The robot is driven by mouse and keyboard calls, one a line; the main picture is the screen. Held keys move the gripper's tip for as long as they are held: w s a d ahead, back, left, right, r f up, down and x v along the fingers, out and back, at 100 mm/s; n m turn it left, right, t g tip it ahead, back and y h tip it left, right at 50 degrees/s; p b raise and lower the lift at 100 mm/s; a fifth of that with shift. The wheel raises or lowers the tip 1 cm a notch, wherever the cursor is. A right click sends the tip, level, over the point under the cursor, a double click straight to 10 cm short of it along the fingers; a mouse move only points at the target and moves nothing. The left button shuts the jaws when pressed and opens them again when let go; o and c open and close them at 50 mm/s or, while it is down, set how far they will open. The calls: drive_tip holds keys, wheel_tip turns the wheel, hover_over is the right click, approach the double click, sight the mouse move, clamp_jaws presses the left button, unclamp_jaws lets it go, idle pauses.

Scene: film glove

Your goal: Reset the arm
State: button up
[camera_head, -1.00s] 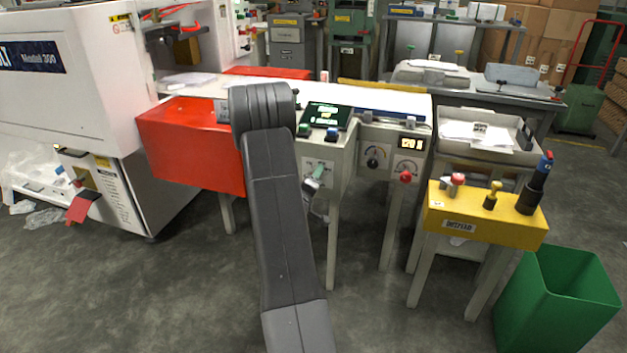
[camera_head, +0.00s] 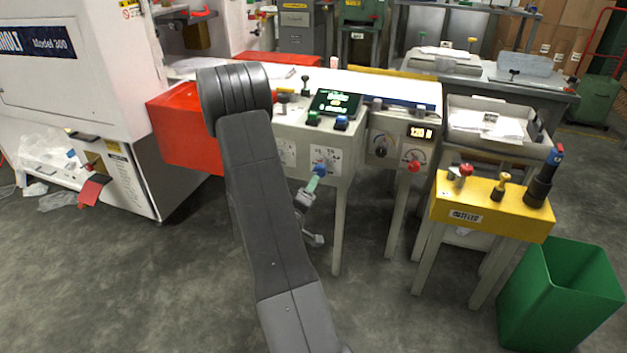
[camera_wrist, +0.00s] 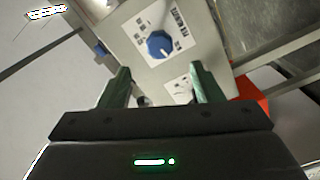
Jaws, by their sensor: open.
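My gripper (camera_wrist: 158,70) is open in the wrist view, with two green fingers spread apart and nothing between them. A blue knob (camera_wrist: 160,44) on a white dial plate shows beyond the fingertips, roughly centred between them and apparently apart from them. In the head view my gripper (camera_head: 312,184) shows only partly, small and teal, just below the blue knob (camera_head: 320,168) on the grey control cabinet (camera_head: 345,178). My dark grey arm hides part of the cabinet and the red box (camera_head: 183,128).
A yellow stand (camera_head: 482,210) with several knobs and a green bin (camera_head: 560,295) are at the right. A tray with papers (camera_head: 490,125) stands behind the stand. A large white machine (camera_head: 75,85) stands at the left. Grey floor is open in front.

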sight(322, 167)
drive_tip(key=shift+s+a, duration=0.2)
drive_tip(key=shift+s, duration=0.4)
drive_tip(key=b+x, duration=0.1)
drive_tip(key=x, duration=1.3)
drive_tip(key=shift+s, duration=0.1)
